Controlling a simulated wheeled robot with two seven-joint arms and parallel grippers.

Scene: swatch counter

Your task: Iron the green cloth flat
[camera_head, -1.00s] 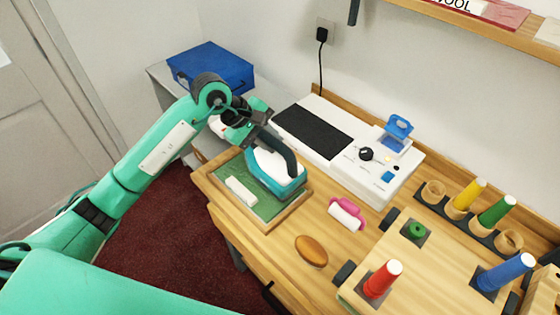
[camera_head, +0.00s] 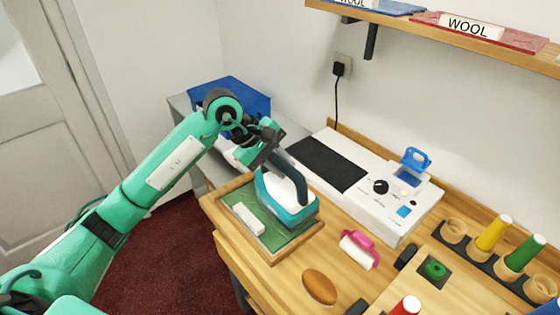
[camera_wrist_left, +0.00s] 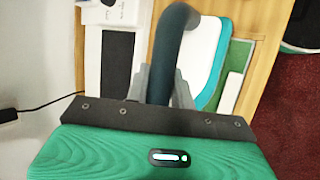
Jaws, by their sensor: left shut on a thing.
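The green cloth (camera_head: 272,237) lies in a wooden-framed tray (camera_head: 274,257) at the left end of the counter. A teal and white iron (camera_head: 287,200) with a dark handle is over the right part of the cloth and hides that part. I cannot tell whether its sole touches the cloth. My left gripper (camera_head: 275,153) is shut on the iron's handle at its back end. In the left wrist view the dark handle (camera_wrist_left: 176,45) runs between the fingers. A white bar (camera_head: 248,218) lies on the cloth's left part. My right gripper is not in view.
A white machine (camera_head: 399,221) with a black pad (camera_head: 328,164) stands behind the tray. A pink-handled roller (camera_head: 358,250) and a brown oval (camera_head: 319,287) lie to the right. Spools on pegs, including a yellow one (camera_head: 492,234), stand further right. A shelf (camera_head: 450,40) overhangs the back.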

